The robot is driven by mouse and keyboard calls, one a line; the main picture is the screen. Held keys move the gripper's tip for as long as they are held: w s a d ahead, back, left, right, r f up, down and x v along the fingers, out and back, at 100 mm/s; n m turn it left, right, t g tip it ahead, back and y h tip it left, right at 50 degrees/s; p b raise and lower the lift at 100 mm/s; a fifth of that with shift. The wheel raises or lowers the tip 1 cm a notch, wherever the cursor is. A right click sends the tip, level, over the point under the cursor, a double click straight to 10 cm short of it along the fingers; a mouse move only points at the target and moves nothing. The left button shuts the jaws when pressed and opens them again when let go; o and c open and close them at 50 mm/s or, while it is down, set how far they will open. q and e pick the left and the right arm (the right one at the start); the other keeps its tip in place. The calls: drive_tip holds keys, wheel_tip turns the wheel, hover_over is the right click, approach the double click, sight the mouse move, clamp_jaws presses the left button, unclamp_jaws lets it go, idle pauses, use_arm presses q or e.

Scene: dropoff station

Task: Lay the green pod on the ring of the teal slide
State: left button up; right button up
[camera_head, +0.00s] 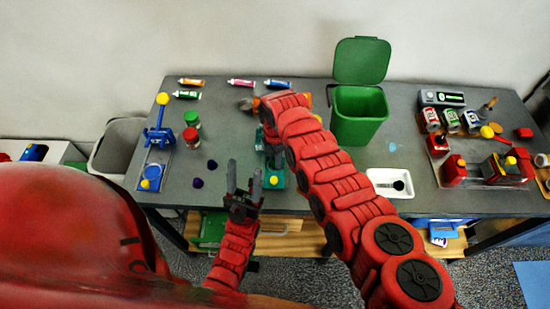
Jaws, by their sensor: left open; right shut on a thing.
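The teal slide (275,181) stands mid-table. Its near end with a yellow knob shows, and my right arm covers much of the rest, so I cannot make out its ring. My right arm reaches over it from the lower right, its wrist above the slide's far part. My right gripper is mostly hidden under that wrist. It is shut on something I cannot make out. I see no green pod anywhere in the open. My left gripper (243,183) is open and empty, fingers pointing up the picture, by the table's front edge, left of the slide's near end.
Two dark purple pods (212,164) lie left of the slide. A green bin (359,114) with raised lid, a white tray (381,188) and a red device (500,168) are right. Tubes lie behind.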

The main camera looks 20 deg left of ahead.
drive_tip(key=o, duration=1)
wheel_tip(320, 180, up, 7)
drive_tip(key=p, duration=0.5)
drive_tip(key=shift+s+f, duration=0.1)
drive_tip(key=shift+s, duration=0.05)
idle(0.4)
